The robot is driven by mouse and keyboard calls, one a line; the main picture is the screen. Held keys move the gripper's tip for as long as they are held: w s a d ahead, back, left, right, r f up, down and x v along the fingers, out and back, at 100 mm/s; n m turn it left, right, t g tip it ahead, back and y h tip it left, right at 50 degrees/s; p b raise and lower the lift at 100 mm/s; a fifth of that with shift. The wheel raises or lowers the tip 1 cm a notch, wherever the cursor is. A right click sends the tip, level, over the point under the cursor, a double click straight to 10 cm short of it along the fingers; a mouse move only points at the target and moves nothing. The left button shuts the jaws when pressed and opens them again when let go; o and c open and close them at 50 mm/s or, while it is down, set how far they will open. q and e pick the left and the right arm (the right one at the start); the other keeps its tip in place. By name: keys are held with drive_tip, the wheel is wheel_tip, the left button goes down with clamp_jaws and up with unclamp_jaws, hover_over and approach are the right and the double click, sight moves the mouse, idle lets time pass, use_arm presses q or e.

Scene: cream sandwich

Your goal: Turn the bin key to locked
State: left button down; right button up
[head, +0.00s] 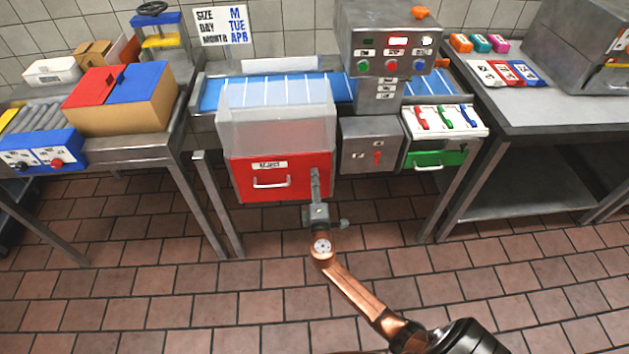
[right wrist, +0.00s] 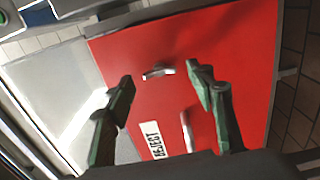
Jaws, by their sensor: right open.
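The red reject bin (head: 255,192) is under the conveyor, with a REJECT label and a pale bar handle (head: 270,183) on its front. In the right wrist view the bin's red face (right wrist: 235,95) fills much of the picture. A small grey metal piece on it, which looks like the bin key (right wrist: 158,72), lies beyond and between my fingertips. My right gripper (right wrist: 160,78) is open, one finger on each side, with no clear contact. In the head view my right gripper (head: 316,182) is at the bin's right side and covers the key. My left gripper is out of view.
A clear hood (head: 275,125) sits above the bin. To its right are a grey box with a red switch (head: 377,157) and a green drawer (head: 435,160). A left table leg (head: 205,205) stands beside the bin. The tiled floor in front is open.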

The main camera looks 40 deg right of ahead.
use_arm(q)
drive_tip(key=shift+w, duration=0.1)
use_arm(e)
drive_tip(key=v, duration=1.1)
drive_tip(key=shift+f, duration=0.15)
